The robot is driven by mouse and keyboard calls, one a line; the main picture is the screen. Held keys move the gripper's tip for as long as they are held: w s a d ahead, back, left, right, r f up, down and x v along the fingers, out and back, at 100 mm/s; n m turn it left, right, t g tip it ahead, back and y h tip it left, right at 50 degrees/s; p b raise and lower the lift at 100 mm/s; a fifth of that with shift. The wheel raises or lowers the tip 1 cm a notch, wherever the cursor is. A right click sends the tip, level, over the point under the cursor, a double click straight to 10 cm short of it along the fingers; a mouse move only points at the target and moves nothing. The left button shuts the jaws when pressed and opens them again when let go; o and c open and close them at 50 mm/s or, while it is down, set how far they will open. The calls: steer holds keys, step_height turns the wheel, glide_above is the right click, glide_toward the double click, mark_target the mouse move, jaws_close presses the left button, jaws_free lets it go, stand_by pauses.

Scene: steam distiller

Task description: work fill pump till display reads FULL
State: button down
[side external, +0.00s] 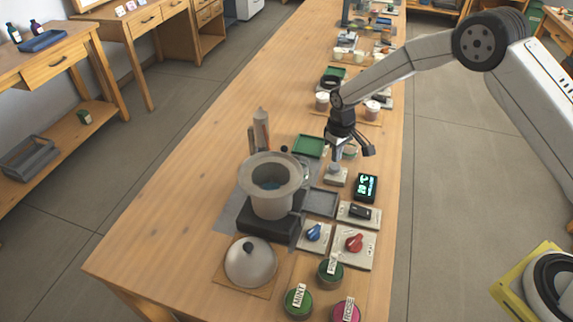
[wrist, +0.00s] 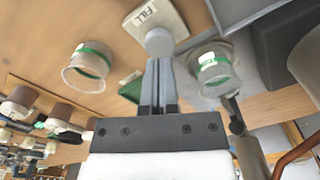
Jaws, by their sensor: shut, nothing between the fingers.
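The fill pump has a pale round knob (wrist: 160,42) on a pale plate marked FILL (wrist: 152,14). The plate (side external: 335,180) also shows in the side view, right of the still pot. My gripper (wrist: 158,75) is shut and empty, its fingertips right at the knob; I cannot tell if they touch it. In the side view my gripper (side external: 337,162) points down over the plate and hides part of the pump. The dark display (side external: 366,187) is lit with blue-green characters, too small to read surely, just right of the plate. The grey pot (side external: 271,208) stands open-topped.
The domed lid (side external: 250,265) rests on a wooden board at the front. A blue knob (side external: 314,232), red knob (side external: 354,243) and black switch (side external: 360,211) sit near the display. Several labelled jars stand in front. A green tray (side external: 309,145) lies behind. The bench's left side is clear.

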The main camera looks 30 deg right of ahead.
mark_target(335, 166)
steer(key=shift+f, duration=0.3)
steer(key=shift+f, duration=0.35)
steer(key=shift+f, duration=0.35)
steer(key=shift+f, duration=0.7)
stand_by(0.4)
steer(key=shift+r, duration=2.7)
steer(key=shift+r, duration=0.1)
